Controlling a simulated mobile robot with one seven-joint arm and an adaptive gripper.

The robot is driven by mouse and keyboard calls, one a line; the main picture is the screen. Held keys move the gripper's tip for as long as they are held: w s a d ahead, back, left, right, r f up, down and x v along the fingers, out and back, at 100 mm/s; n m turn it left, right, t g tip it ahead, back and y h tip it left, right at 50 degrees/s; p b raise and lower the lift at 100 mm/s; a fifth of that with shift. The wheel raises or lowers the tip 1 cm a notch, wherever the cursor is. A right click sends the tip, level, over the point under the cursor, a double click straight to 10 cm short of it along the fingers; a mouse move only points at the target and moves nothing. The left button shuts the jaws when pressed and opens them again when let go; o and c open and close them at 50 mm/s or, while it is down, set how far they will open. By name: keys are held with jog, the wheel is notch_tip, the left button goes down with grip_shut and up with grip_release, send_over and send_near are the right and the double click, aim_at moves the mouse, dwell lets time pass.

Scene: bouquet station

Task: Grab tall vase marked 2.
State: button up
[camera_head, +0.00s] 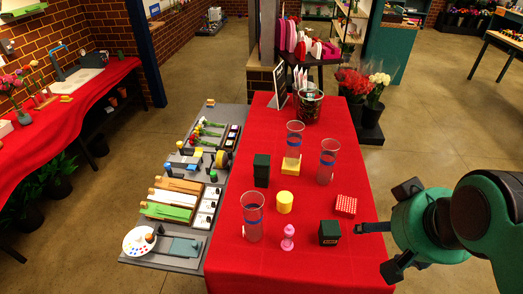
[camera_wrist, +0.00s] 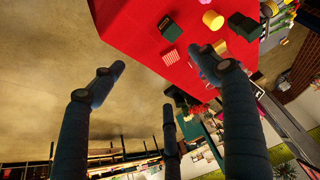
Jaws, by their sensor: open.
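Three tall clear vases with blue bands stand upright on the red table in the head view. One vase (camera_head: 253,218) is at the front left, one vase (camera_head: 327,164) is at the right, and one vase (camera_head: 294,140) is farther back behind a yellow block. I cannot read any number on them, so I cannot tell which is marked 2. My gripper (camera_head: 372,252) is at the table's right edge, apart from all the vases. Its fingers are spread and empty in the wrist view (camera_wrist: 160,72). I cannot make out the vases clearly there.
The red table (camera_head: 280,267) also holds a dark green box (camera_head: 329,232) near my gripper, a red-and-white block (camera_head: 346,205), a yellow cylinder (camera_head: 285,202), a pink bottle (camera_head: 288,238), a tall dark box (camera_head: 262,170) and the yellow block (camera_head: 291,165). The front is clear.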

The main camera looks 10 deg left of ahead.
dwell(0.3)
jog(key=m+g+p, duration=0.3)
jog(key=g+p, duration=0.4)
jog(key=p, duration=0.6)
send_over(254, 206)
jog(key=s, duration=0.3)
notch_tip(254, 206, down, 11)
jog(key=shift+w+d+r, duration=0.1)
jog(key=shift+w+d, duration=0.1)
jog(key=shift+d, duration=0.2)
jog(key=shift+s+a+f, duration=0.1)
jog(key=shift+s+f, duration=0.1)
jog(key=shift+f, duration=1.15)
jog(key=shift+s+f, duration=0.15)
jog(key=shift+f, duration=1.25)
jog(key=shift+s+a+f, duration=0.1)
jog(key=shift+s+f, duration=0.1)
jog(key=shift+f, duration=1.15)
